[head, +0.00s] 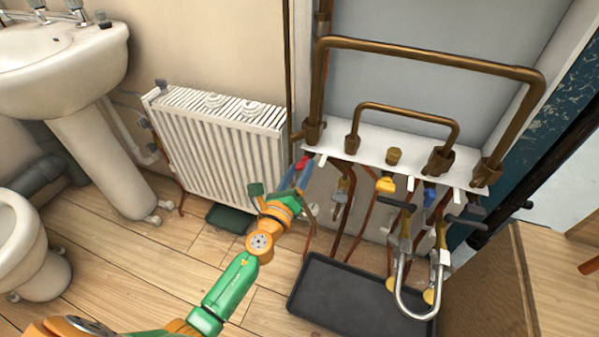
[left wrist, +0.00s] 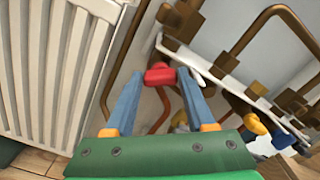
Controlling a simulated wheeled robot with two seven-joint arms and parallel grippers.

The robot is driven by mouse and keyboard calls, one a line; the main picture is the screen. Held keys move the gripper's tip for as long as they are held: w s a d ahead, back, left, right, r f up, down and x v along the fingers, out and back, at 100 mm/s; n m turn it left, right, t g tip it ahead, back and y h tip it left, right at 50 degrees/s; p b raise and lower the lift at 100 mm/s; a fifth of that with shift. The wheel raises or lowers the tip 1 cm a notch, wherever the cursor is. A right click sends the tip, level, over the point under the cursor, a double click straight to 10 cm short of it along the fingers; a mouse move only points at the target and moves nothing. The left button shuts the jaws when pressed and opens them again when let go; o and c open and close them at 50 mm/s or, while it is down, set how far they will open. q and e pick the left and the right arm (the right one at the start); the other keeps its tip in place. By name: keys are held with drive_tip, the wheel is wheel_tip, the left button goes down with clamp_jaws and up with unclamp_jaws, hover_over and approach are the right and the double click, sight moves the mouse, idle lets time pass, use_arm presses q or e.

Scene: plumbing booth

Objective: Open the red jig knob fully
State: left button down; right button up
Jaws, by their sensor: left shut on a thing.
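The red jig knob (left wrist: 159,75) shows in the left wrist view between the tips of my left gripper (left wrist: 156,84). In the head view a small part of the red knob (head: 303,162) shows at the left end of the white jig plate (head: 375,152), just beyond the tips of my left gripper (head: 298,172). The gripper's two blue fingers are shut on the knob. Part of the knob is hidden by the fingers in the head view. How far the knob is turned cannot be told. My right gripper is not clearly seen.
A yellow knob (head: 386,185) and a blue knob (head: 429,196) sit along the plate to the right. Copper pipes (head: 430,58) rise above the plate. A white radiator (head: 218,140) stands close to the left. A dark tray (head: 350,300) lies on the floor below.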

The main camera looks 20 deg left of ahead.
use_arm(q)
drive_tip(key=n, duration=0.3)
drive_tip(key=shift+f+n+b, duration=0.15)
drive_tip(key=shift+n+b, duration=0.15)
drive_tip(key=n, duration=0.2)
drive_tip(key=shift+n, duration=0.8)
drive_tip(key=n, duration=0.2)
drive_tip(key=shift+n, duration=0.8)
use_arm(e)
drive_tip(key=shift+w+a+f, duration=0.15)
drive_tip(key=shift+w+a, duration=0.25)
drive_tip(key=shift+w, duration=0.65)
drive_tip(key=shift+a, duration=0.2)
